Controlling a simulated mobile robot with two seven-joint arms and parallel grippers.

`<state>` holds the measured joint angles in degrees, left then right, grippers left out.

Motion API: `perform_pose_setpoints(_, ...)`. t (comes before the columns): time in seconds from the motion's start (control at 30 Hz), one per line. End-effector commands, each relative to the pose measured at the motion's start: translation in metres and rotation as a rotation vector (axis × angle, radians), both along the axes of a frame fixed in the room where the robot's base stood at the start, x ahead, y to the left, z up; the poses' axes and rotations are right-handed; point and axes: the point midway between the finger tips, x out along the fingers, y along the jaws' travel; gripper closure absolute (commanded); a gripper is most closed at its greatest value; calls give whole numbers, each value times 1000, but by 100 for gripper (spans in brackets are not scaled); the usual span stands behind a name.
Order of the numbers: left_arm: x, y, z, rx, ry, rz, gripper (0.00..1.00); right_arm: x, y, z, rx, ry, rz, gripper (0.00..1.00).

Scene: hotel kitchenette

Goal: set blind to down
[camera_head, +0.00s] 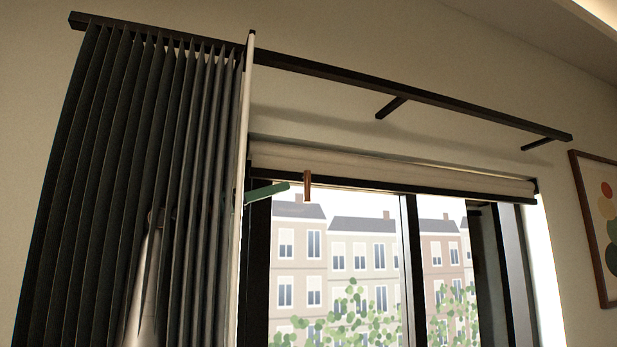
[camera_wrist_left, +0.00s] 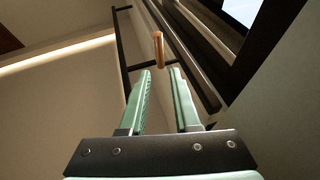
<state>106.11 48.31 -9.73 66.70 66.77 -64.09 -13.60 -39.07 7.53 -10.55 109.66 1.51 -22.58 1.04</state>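The blind (camera_head: 390,167) is a pale fabric roll gathered at the top of the window, with a dark bar (camera_head: 380,186) along its lower edge. A brown wooden pull (camera_head: 307,187) hangs from it near its left end. My left gripper (camera_head: 286,187) shows as a green finger just left of the pull, apart from it; the rest is mostly hidden by the curtain. In the left wrist view my left gripper (camera_wrist_left: 161,72) is open and empty, with the pull (camera_wrist_left: 158,49) beyond its fingertips. My right gripper is not in view.
A dark pleated curtain (camera_head: 115,170) hangs at the left, in front of my left arm. A black curtain rail (camera_head: 420,94) runs above the window on brackets. The window (camera_head: 350,270) has dark frames. A framed picture (camera_head: 597,225) hangs at the right.

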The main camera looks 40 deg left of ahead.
Motion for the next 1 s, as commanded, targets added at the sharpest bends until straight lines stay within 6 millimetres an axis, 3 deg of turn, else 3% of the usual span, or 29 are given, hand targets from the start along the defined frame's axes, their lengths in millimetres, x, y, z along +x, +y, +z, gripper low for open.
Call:
perform_pose_setpoints(0.2,43,-10,23,0,3,-3,69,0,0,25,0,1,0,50)
perform_pose_setpoints(0.4,70,-16,33,-1,2,-3,69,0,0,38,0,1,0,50)
perform_pose_setpoints(0.87,81,-18,34,0,0,0,69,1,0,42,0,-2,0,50)
perform_pose_setpoints(1.0,81,-18,34,0,0,0,85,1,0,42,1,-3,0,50)
